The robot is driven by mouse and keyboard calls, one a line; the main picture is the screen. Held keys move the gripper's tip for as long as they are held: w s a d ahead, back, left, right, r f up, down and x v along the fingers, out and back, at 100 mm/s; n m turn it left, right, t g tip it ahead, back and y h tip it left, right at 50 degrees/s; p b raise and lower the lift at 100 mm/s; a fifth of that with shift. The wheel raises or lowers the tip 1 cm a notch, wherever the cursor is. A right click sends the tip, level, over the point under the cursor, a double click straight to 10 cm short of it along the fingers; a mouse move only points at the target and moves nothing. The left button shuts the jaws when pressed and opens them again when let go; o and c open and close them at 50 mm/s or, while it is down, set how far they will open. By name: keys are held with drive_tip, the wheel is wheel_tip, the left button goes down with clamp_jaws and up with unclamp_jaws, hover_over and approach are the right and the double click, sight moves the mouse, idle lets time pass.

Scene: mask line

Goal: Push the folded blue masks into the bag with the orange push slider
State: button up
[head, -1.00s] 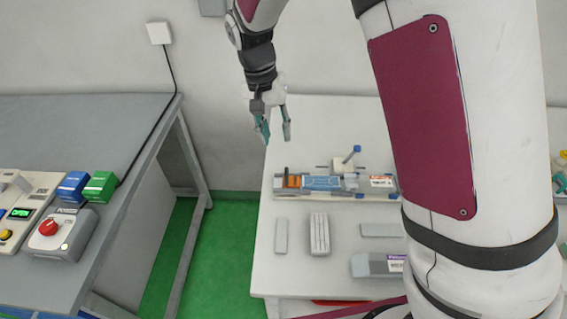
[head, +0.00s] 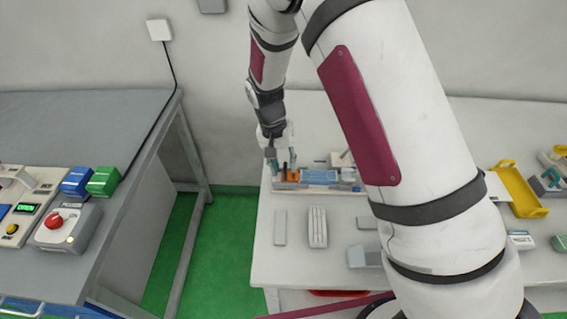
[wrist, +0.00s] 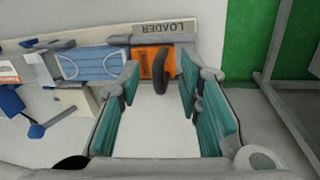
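The orange push slider (head: 292,175) sits at the left end of the loader on the right-hand table. In the wrist view the slider (wrist: 145,62) has a dark upright handle (wrist: 162,73). The folded blue masks (head: 320,176) lie in the loader channel just right of it; they also show in the wrist view (wrist: 90,64). My gripper (wrist: 160,92) is open and empty, its teal fingers on either side of the handle's line, with no clear contact. A white piece with an orange label, perhaps the bag (wrist: 7,72), is partly visible at the wrist view's left edge.
A blue-knobbed lever (wrist: 35,130) stands beside the loader. Grey blocks (head: 317,227) lie in front of it. A yellow tray (head: 518,190) is at the right. My arm hides the loader's right end in the head view.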

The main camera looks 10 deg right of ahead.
clamp_jaws()
drive_tip(key=s+d, duration=0.1)
drive_tip(key=d, duration=0.4)
drive_tip(key=s+d+p, duration=0.1)
drive_tip(key=d, duration=0.4)
drive_tip(key=s+d, duration=0.1)
drive_tip(key=d, duration=0.4)
drive_tip(key=shift+p, duration=0.3)
drive_tip(key=shift+s+d, duration=0.15)
drive_tip(key=shift+d, duration=0.5)
unclamp_jaws()
